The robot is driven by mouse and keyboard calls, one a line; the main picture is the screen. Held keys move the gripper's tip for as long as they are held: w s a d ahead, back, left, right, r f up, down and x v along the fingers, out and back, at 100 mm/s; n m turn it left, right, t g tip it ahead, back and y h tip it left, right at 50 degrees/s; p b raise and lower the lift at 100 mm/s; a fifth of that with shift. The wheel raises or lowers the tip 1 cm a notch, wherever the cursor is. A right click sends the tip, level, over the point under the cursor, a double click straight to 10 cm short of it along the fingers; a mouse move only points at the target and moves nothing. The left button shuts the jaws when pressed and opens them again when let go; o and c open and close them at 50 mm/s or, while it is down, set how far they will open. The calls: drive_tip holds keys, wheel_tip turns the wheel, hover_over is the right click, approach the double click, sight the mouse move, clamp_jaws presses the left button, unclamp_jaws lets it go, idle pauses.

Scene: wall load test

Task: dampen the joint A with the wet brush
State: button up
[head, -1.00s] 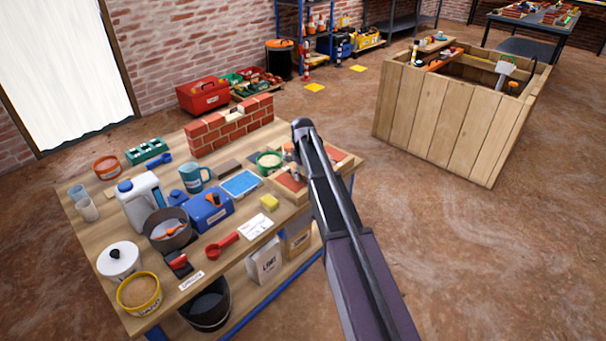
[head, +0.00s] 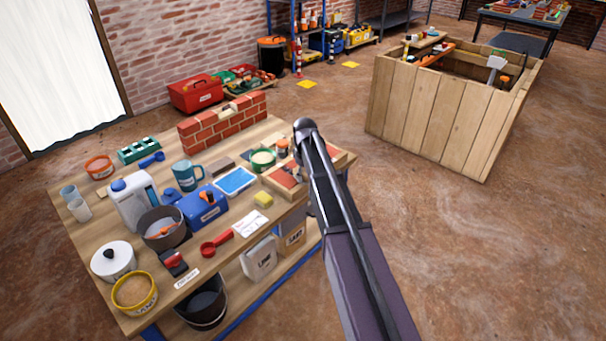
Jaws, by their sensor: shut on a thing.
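The low red brick wall (head: 224,124) stands at the back of the wooden workbench (head: 225,262). It has a notch in its top row with a pale patch in it. I cannot make out which joint is A. My arm reaches over the bench's right end, and its bent dark link hides what lies behind it. My gripper is hidden there, and I cannot pick out the brush. A wooden tray with reddish slabs (head: 286,178) lies beside the arm, partly covered by it. A shallow tray of blue liquid (head: 236,180) lies left of it.
The bench is crowded: a teal mug (head: 187,175), a blue toolbox (head: 203,205), a white jug (head: 131,205), a grey pot (head: 164,230), a green-rimmed tub (head: 262,160) and a yellow sponge (head: 263,199). A wooden crate (head: 435,115) stands to the right. The floor between is clear.

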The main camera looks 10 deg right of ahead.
drive_tip(key=shift+s+d+r, duration=0.1)
drive_tip(key=shift+r+p, duration=2.9)
drive_tip(key=shift+p, duration=0.15)
drive_tip(key=shift+r+p, duration=1.5)
drive_tip(key=shift+f, duration=0.1)
